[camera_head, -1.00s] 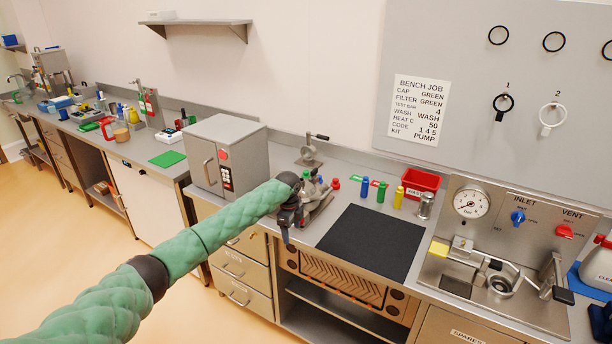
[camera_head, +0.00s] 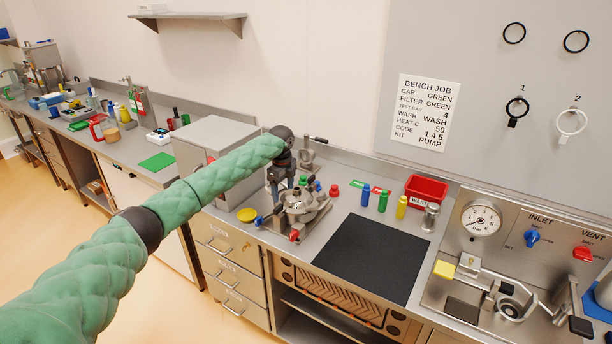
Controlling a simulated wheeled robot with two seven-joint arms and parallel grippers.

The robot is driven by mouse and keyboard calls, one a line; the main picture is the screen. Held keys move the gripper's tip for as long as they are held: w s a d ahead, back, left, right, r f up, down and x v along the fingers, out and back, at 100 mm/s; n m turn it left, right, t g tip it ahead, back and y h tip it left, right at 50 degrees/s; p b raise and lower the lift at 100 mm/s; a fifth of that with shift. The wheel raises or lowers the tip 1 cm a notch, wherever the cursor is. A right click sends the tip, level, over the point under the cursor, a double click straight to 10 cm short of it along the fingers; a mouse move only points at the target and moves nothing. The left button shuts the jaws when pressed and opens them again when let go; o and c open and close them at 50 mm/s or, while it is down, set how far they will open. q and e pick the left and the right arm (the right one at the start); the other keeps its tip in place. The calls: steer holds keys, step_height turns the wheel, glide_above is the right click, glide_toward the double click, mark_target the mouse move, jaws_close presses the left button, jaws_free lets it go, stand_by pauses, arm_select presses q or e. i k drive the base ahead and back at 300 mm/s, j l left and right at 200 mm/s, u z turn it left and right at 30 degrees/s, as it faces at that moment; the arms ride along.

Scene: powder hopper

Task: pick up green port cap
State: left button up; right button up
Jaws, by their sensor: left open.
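A small green cap (camera_head: 303,180) stands at the back of the bench, just behind the metal hopper fitting (camera_head: 303,207). A red cap (camera_head: 334,190) stands to its right. My left gripper (camera_head: 279,198) points down, open, to the left of the green cap and beside the metal fitting. It appears empty and apart from the cap. The fitting and my gripper partly crowd the view there, so exact depth is hard to tell. My right gripper is not in view.
Blue, green (camera_head: 383,201) and yellow cylinders stand right of the caps, near a red bin (camera_head: 426,189) and a metal cylinder. A black mat (camera_head: 372,258) lies clear in front. A grey cabinet (camera_head: 212,143) stands left, partly behind my arm. A yellow disc (camera_head: 247,214) lies near the fitting.

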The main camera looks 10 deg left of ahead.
mark_target(303, 181)
steer(key=i, duration=1.1)
